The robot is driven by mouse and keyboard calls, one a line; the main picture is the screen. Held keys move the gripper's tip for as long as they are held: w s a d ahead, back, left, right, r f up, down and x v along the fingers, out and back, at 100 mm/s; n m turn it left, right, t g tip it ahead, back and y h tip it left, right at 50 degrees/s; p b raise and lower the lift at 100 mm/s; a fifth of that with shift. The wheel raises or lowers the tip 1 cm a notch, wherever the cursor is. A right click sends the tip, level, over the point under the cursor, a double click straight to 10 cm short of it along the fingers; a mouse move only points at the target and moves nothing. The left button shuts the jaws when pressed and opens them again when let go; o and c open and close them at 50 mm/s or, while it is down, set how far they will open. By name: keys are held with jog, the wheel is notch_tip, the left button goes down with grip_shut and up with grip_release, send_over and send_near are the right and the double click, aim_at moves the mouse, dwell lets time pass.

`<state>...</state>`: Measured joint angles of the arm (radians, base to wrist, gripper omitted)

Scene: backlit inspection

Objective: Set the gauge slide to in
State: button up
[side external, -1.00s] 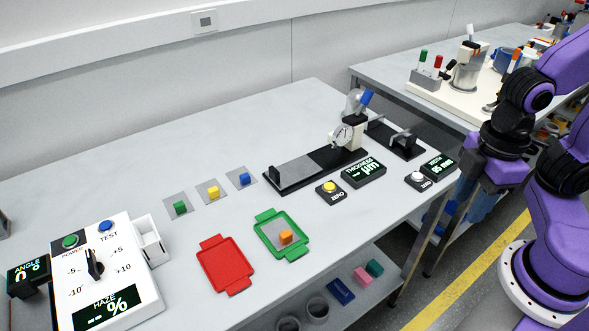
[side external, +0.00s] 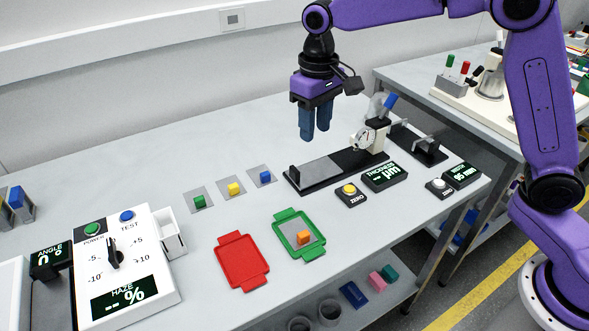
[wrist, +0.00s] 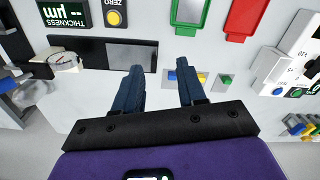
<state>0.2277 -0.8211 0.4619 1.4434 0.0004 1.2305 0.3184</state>
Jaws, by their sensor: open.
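The thickness gauge stands at the back right of the bench. Its black base carries a grey plate (side external: 322,172) with a black upright tab (side external: 294,174) at the left end. A white dial gauge (side external: 366,137) with a blue-tipped lever (side external: 390,101) stands at the right end. In the wrist view the grey plate (wrist: 130,57) is just above the fingertips and the dial (wrist: 63,60) is to the left. My gripper (side external: 315,134) is open and empty, pointing down above and behind the plate, apart from it. It also shows in the wrist view (wrist: 160,68).
A black fixture with a grey bar (side external: 424,148) stands right of the gauge. In front are the thickness display (side external: 384,177) and a yellow zero button (side external: 349,188). Small coloured blocks on pads (side external: 233,189), a red tray (side external: 242,262) and a green tray (side external: 276,231) lie left and forward.

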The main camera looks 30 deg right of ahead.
aim_at(295, 169)
jog(key=w+f+m, duration=0.2)
jog(key=w+m, duration=0.1)
jog(key=w, duration=0.6)
jog(key=f, duration=1.7)
jog(key=shift+w+d+f, duration=0.2)
jog(key=shift+d+f, duration=0.05)
jog(key=shift+d, duration=0.15)
